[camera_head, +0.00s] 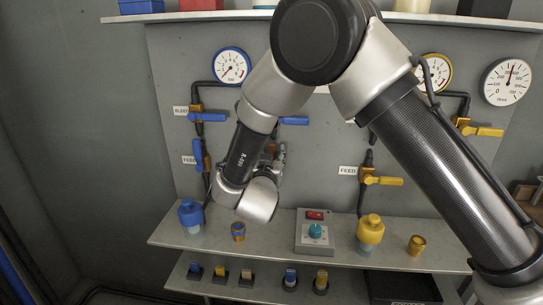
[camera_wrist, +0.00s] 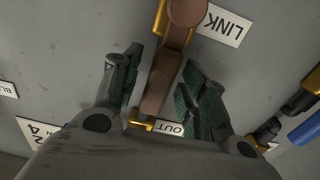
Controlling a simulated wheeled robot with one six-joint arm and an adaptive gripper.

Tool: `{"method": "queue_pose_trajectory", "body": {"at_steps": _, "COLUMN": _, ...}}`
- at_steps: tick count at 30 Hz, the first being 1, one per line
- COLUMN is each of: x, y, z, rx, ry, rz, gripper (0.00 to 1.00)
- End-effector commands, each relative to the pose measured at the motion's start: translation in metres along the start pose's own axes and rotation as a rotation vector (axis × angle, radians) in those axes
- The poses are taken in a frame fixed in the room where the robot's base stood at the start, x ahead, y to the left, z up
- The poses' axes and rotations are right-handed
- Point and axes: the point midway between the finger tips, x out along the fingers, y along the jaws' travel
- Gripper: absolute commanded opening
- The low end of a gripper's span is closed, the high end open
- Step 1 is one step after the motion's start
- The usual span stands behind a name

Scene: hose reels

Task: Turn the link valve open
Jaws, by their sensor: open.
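The link valve shows in the wrist view as a brown lever (camera_wrist: 163,72) on a brass body (camera_wrist: 163,20), beside an upside-down LINK label (camera_wrist: 222,25). The lever runs from the top of the picture down toward a small brass fitting. My gripper (camera_wrist: 162,62) is open, with one green-padded finger on each side of the lever. A gap shows between the lever and each finger. In the head view my gripper (camera_head: 281,158) is at the grey panel, and my wrist and arm hide most of the link valve.
Blue valve levers (camera_head: 207,117) sit left of my arm and yellow ones (camera_head: 383,181) right of it. Gauges (camera_head: 231,66) line the panel top. The shelf below holds a blue-capped bottle (camera_head: 191,213), a yellow-capped bottle (camera_head: 370,231) and a switch box (camera_head: 314,235). An OUT label (camera_wrist: 170,128) is near the lever end.

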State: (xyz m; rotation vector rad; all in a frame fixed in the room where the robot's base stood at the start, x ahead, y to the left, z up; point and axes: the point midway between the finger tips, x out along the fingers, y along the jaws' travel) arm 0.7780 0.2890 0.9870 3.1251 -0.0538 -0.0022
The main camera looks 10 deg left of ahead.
Motion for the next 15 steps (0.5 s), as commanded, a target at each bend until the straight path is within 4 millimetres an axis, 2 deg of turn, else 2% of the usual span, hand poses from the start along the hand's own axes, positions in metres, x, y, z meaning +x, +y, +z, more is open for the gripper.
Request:
{"method": "queue_pose_trajectory", "body": {"at_steps": 5, "x": -0.024, "y": -0.001, "z": -0.001, "rx": 0.000, "ry": 0.001, "rz": -0.004, "gripper": 0.43}}
{"method": "queue_pose_trajectory", "body": {"at_steps": 15, "x": -0.097, "y": -0.001, "z": 0.000, "rx": -0.001, "ry": 0.000, "rz": -0.005, "gripper": 0.43}}
